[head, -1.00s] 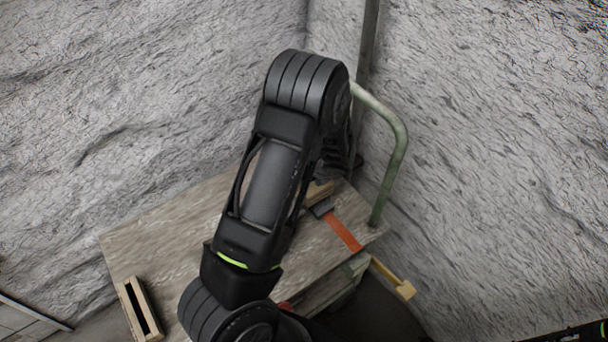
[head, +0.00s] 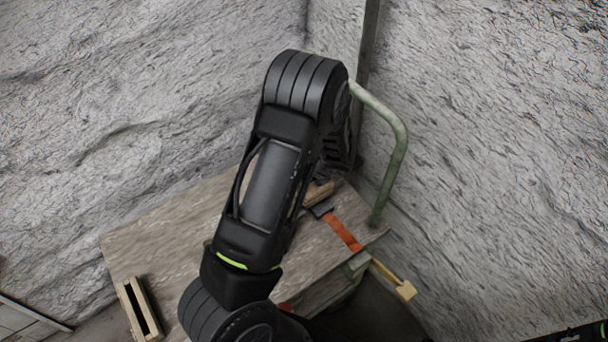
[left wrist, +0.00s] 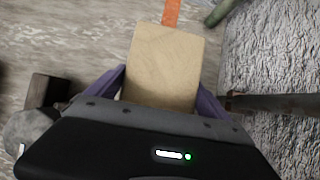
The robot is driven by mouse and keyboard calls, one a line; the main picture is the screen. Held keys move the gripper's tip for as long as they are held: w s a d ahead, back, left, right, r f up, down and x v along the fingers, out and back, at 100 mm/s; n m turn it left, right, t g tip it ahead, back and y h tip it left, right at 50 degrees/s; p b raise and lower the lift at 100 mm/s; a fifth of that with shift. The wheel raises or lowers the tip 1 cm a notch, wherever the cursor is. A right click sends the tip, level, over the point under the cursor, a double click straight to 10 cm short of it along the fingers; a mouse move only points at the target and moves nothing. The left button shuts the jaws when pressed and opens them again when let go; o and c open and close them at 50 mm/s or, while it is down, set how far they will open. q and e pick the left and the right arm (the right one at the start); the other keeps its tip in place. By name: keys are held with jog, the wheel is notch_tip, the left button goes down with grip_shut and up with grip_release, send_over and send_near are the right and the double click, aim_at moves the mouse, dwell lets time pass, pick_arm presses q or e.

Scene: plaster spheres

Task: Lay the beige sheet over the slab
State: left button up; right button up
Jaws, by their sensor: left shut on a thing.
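A flat, beige, wood-toned rectangular piece (left wrist: 163,60), which I take for the beige sheet, sits between the purple fingers of my left gripper (left wrist: 162,88) in the left wrist view. The gripper is shut on it, and its far end sticks out past the fingertips. In the head view my arm covers most of the gripper; a beige strip (head: 320,193) shows beside the arm, probably the same piece. I cannot make out a separate slab in either view.
A grey-brown wooden top (head: 150,240) with a green tube handle (head: 402,150) stands by rough walls. An orange strip (head: 343,233) lies near its right edge. A wooden frame (head: 140,308) sits at its left front. The left part is mostly bare.

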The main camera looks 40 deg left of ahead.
pick_arm(q)
jog(key=shift+f+b, duration=0.65)
jog(key=shift+b, duration=0.05)
jog(key=o, duration=1.4)
jog(key=shift+r, duration=0.1)
jog(key=shift+r+p, duration=1.65)
jog(key=shift+r, duration=0.25)
